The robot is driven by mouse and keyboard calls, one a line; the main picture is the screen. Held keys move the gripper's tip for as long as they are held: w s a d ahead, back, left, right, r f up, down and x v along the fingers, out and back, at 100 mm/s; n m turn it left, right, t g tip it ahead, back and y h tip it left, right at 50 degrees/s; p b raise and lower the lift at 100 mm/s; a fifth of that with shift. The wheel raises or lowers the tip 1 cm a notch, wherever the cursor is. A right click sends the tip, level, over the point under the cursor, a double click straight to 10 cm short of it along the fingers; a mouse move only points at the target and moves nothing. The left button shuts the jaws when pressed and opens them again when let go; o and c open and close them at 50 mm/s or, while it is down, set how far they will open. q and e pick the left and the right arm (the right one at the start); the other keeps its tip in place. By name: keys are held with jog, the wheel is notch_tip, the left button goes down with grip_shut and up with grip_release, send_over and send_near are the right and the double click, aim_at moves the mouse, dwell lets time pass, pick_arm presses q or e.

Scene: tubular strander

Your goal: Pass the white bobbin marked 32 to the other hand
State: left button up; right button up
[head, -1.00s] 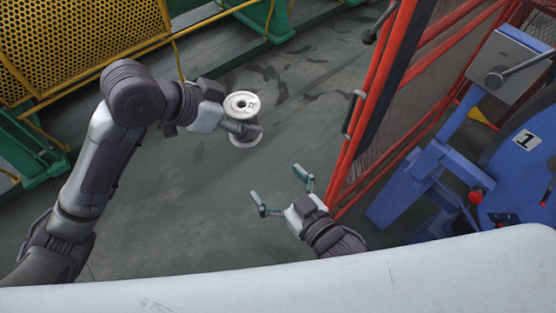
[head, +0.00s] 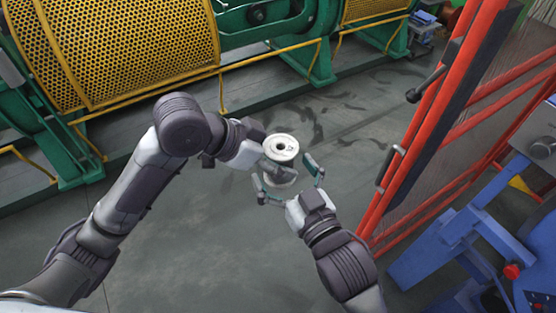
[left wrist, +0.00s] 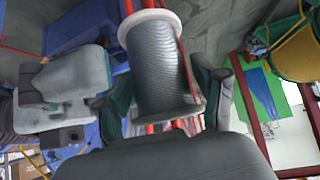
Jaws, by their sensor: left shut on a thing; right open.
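The white bobbin (head: 282,148) is held upright above the floor in the head view, with a dark mark on its top flange too small to read. In the left wrist view the bobbin (left wrist: 158,65) shows grey windings between two pale flanges. My left gripper (head: 272,164) is shut on the bobbin from the left, its fingers partly hidden by it. My right gripper (head: 288,177) is open, its two fingers spread on either side of the bobbin's lower part. I cannot tell whether they touch it.
A yellow perforated guard (head: 120,45) and a yellow rail (head: 262,58) run along the back left. The grey floor (head: 210,240) below is clear.

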pick_arm(q)
jog(key=shift+r, duration=0.1)
pick_arm(e)
jog(key=shift+x, duration=1.25)
pick_arm(q)
jog(key=shift+s+d, duration=0.1)
jog(key=shift+d, duration=0.05)
pick_arm(e)
jog(key=shift+s+a, duration=0.1)
jog(key=shift+a, duration=0.05)
jog(key=c, duration=1.7)
pick_arm(q)
jog(key=o, duration=1.4)
pick_arm(e)
jog(key=shift+r, duration=0.15)
jog(key=shift+c, duration=0.4)
pick_arm(q)
jog(key=o, duration=0.4)
jog(key=shift+a, duration=0.2)
